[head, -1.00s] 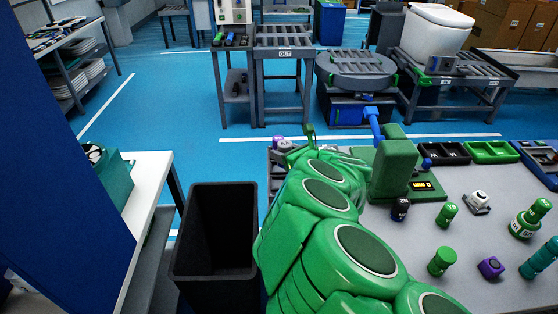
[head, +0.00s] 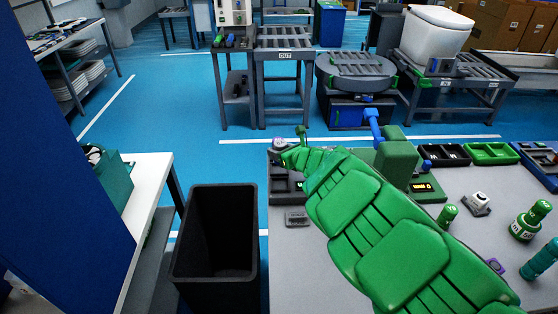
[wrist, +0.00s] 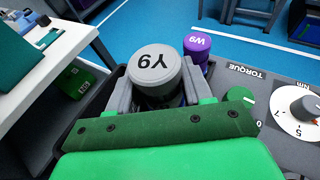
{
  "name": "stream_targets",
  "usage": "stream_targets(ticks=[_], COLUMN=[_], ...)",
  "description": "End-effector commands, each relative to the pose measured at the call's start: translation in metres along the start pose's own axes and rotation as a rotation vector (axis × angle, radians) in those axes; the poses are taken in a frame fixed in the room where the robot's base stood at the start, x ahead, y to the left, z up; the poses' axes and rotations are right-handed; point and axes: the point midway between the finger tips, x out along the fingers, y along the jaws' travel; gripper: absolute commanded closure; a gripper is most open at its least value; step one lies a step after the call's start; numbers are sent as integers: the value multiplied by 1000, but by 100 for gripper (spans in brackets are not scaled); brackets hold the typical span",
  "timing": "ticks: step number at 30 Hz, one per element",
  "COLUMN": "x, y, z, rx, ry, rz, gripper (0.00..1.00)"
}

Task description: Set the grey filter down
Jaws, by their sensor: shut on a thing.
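The grey filter (wrist: 155,65), a short cylinder with dark characters on its pale top, is between the jaws of my gripper (wrist: 157,88) in the wrist view. My gripper is shut on its sides. In the head view the filter (head: 279,144) shows small at the far end of my green arm, over the dark compartment tray (head: 279,186) at the table's left edge. The filter's underside is hidden, so I cannot tell whether it touches the tray.
A purple-topped cylinder (wrist: 198,45) stands close to the right of the filter. A torque panel with a knob (wrist: 304,107) is further right. A tall black bin (head: 214,235) stands left of the table (head: 300,270). Green bottles (head: 530,220) stand at the right.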

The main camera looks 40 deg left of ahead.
Motion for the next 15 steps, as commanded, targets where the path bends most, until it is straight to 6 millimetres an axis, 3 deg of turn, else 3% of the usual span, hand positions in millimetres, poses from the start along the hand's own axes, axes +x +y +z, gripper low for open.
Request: stream_targets(ticks=[15], x=[27], y=[-10], z=[-18], rx=[2], ry=[-1], rz=[0], gripper=[82])
